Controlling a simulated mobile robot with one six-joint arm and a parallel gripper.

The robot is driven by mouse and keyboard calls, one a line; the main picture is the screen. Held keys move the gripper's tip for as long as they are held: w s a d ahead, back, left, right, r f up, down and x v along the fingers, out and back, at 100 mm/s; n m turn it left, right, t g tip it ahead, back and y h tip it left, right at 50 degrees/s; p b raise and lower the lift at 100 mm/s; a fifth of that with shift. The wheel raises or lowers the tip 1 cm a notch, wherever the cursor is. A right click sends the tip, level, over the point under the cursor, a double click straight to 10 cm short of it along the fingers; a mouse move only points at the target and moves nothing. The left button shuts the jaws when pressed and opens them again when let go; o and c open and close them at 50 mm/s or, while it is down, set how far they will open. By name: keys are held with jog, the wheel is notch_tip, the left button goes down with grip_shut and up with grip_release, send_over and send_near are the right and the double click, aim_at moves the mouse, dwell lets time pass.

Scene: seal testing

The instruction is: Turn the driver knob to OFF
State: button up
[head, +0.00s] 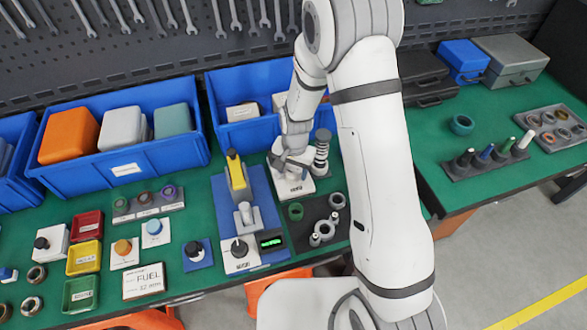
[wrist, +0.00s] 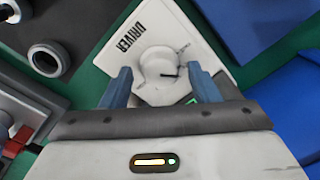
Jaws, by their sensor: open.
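The driver plate (wrist: 183,28) is white, with DRIVER printed along one edge, in the wrist view. It also shows in the head view (head: 296,188), below my gripper. The driver knob (wrist: 160,62) is pale and round, with a short dark mark near its right side. My gripper (wrist: 160,72) is open, with one blue-grey finger to each side of the knob. Gaps show between the fingers and the knob, and I cannot tell the height between them. In the head view my gripper (head: 291,160) partly hides the plate and knob.
A striped black-and-white post (head: 321,153) stands just right of the plate. A dark tray with rings (head: 318,240) lies in front. A blue bin (head: 235,128) is behind. A blue fixture with a yellow part (head: 237,180) stands to the left.

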jog(key=shift+d+r+b, duration=0.2)
jog(key=shift+r+b, duration=0.45)
jog(key=shift+r, duration=3.25)
jog(key=shift+s+r, duration=0.1)
jog(key=shift+r, duration=0.05)
notch_tip(320, 180, up, 6)
jog(key=n, duration=0.1)
send_over(294, 173)
jog(key=s+d, duration=0.2)
jog(key=d, duration=0.1)
jog(key=s+d+r+n+t, duration=0.1)
jog(key=s+d+r, duration=0.4)
jog(key=s+r, duration=0.2)
jog(key=s+d+r+n+t, duration=0.2)
jog(key=s+d+r, duration=0.3)
jog(key=s, duration=0.5)
jog(key=shift+s+d+r+n, duration=0.15)
jog(key=shift+d+r+n, duration=0.2)
jog(key=shift+r, duration=0.55)
